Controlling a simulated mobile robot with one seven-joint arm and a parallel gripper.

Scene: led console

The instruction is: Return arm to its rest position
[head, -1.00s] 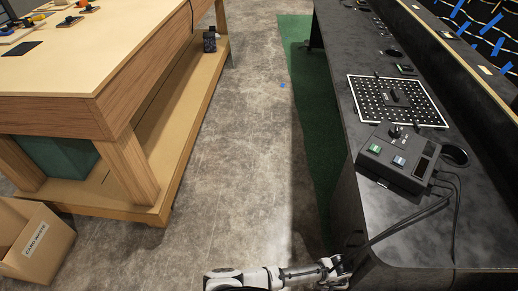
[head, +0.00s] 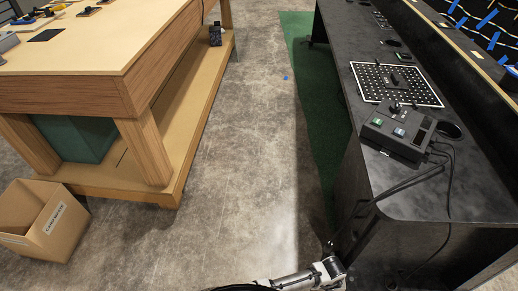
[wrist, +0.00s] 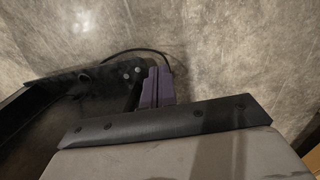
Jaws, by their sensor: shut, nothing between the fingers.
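My white and black arm (head: 300,279) shows at the bottom of the head view, low beside the near end of the black console table (head: 430,195). My gripper (wrist: 156,88) shows in the wrist view as purple fingers together beyond a dark plate, with nothing seen between them. In the head view I cannot make out the fingertips. The black control box (head: 396,137) with a green and a pale button sits on the table, apart from the arm. Its cables hang over the near edge.
A perforated board (head: 396,83) lies behind the control box. A wooden workbench (head: 90,70) stands at left, with an open cardboard box (head: 42,222) on the floor by it. The grey floor (head: 235,150) between is clear; a green mat (head: 297,60) runs along the console.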

